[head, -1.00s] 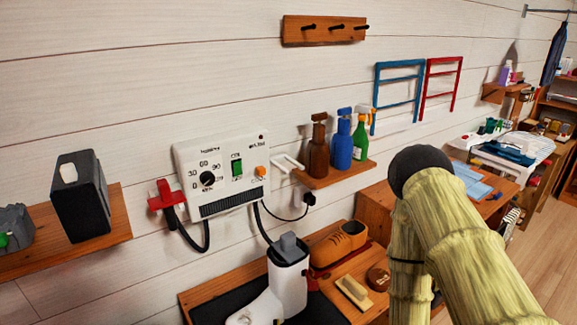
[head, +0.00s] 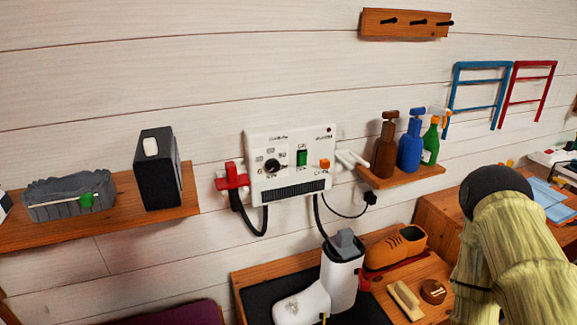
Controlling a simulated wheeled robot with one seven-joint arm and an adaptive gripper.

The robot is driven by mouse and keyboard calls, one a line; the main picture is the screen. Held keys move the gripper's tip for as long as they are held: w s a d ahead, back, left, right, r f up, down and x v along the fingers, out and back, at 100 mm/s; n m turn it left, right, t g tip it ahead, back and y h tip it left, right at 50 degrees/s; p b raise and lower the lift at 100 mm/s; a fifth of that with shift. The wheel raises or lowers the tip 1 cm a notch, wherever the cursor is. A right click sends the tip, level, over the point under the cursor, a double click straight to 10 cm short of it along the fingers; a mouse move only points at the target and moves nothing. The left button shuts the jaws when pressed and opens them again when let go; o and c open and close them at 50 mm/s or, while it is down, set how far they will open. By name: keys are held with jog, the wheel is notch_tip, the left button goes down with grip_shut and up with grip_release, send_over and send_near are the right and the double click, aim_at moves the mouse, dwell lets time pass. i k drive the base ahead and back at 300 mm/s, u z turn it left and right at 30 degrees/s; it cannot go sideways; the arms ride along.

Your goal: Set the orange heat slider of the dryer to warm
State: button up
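The dryer's white control box (head: 289,165) is fixed to the plank wall in the middle of the head view. Its orange heat slider (head: 324,164) is at the right of the panel; the labels by it are too small to read. A green switch (head: 302,158) and a black dial (head: 272,166) sit to its left. A dark grille runs along the bottom. My arm, in a pale yellowish sleeve, is at the lower right, well right of the dryer and apart from it. My gripper is not in view.
A shelf with several spray bottles (head: 409,152) is right of the dryer. A red clip (head: 231,177) holds a cable at its left. A left shelf (head: 100,218) bears a black box (head: 157,168) and grey tray (head: 68,198).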

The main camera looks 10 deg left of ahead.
aim_at(325, 163)
jog(key=k, duration=1.35)
jog(key=u, duration=0.6)
jog(key=i, duration=1.2)
jog(key=z, duration=0.7)
